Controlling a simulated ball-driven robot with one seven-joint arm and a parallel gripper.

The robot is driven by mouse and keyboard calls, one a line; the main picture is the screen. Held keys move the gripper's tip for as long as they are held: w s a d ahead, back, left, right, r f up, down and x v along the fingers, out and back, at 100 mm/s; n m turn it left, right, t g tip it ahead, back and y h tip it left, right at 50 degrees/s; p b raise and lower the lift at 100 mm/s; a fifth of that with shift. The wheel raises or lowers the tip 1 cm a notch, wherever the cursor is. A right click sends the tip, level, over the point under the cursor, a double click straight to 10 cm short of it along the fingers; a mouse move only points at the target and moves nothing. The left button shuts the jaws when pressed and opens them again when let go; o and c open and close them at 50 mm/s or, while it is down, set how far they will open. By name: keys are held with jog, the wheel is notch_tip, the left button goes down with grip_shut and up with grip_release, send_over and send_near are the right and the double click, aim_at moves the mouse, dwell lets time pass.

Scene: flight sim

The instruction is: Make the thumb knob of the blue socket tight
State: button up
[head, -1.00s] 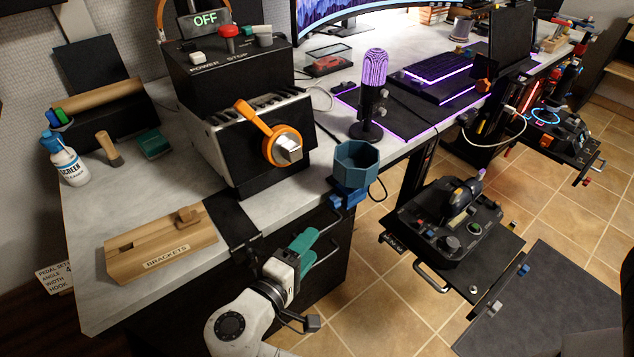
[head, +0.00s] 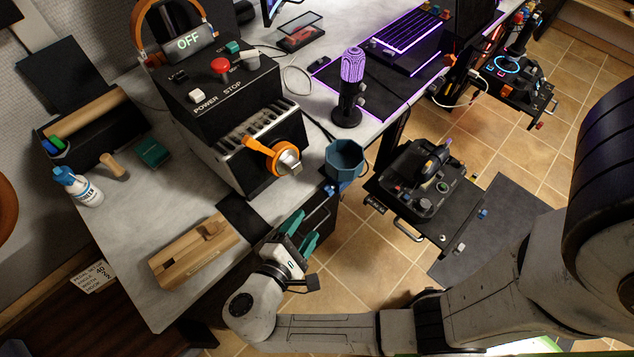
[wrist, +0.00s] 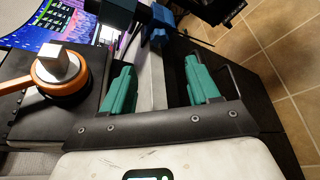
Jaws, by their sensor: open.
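My gripper (head: 302,230) has teal fingers and is just off the desk's front edge, nearer and to the left of the socket. In the wrist view its fingers (wrist: 160,82) stand wide apart with nothing between them.
A black box (head: 255,165) with an orange-ringed knob (head: 285,158) stands on the desk left of the socket. A wooden block (head: 190,258) lies near the front edge. A black control panel (head: 420,180) is right of the cup, with tiled floor between.

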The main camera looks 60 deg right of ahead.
aim_at(326, 193)
jog(key=p+x, duration=0.1)
jog(key=x, duration=0.9)
jog(key=shift+d, duration=0.4)
